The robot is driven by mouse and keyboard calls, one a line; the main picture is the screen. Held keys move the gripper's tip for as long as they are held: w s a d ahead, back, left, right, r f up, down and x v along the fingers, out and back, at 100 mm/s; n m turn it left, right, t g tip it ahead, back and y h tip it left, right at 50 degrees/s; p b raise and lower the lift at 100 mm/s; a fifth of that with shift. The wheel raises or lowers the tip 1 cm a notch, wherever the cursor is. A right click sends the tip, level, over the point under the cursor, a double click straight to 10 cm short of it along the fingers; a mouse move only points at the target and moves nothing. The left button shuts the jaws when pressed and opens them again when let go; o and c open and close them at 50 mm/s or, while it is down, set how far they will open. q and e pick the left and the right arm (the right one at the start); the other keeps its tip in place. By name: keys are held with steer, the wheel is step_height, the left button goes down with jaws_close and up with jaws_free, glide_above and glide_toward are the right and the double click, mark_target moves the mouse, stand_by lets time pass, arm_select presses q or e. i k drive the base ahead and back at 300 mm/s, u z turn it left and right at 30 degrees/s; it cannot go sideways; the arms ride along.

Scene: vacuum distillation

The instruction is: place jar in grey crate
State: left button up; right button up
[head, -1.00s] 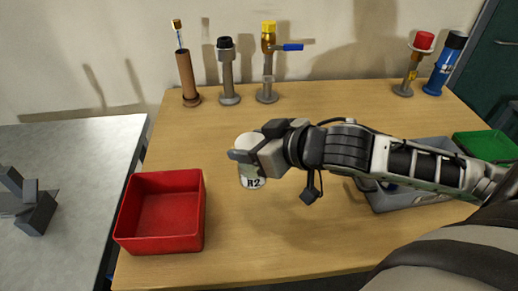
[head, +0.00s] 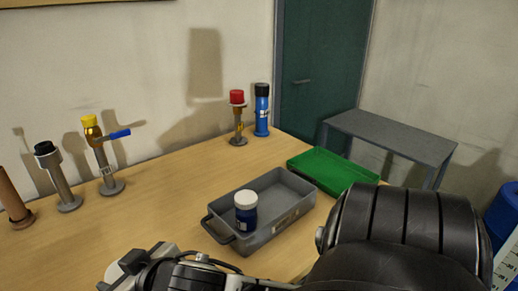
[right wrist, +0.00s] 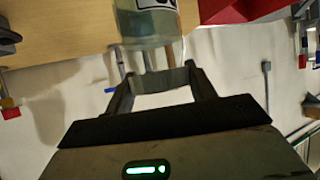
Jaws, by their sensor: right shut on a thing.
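The grey crate (head: 285,225) stands on the wooden table in the middle of the head view. A blue jar with a white lid (head: 246,212) stands in its near left part. My right gripper (head: 122,272) is at the bottom left of the head view, left of the crate and apart from it. In the right wrist view, the gripper (right wrist: 160,82) is shut on a pale translucent jar (right wrist: 147,25) with a black-and-white label. The top of that picture cuts the jar off. My left gripper is not in view.
A green tray (head: 335,170) lies behind the crate to the right. A red-capped holder (head: 238,118) and a blue bottle (head: 262,110) stand at the back. Yellow-topped (head: 102,155) and black-topped (head: 57,175) stands are at left.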

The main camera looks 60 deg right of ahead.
mark_target(280, 203)
steer(key=k, duration=0.4)
steer(key=u, duration=2.05)
steer(key=k, duration=1.65)
steer(key=z, duration=2.2)
steer(key=i, duration=0.5)
steer(key=z, duration=0.05)
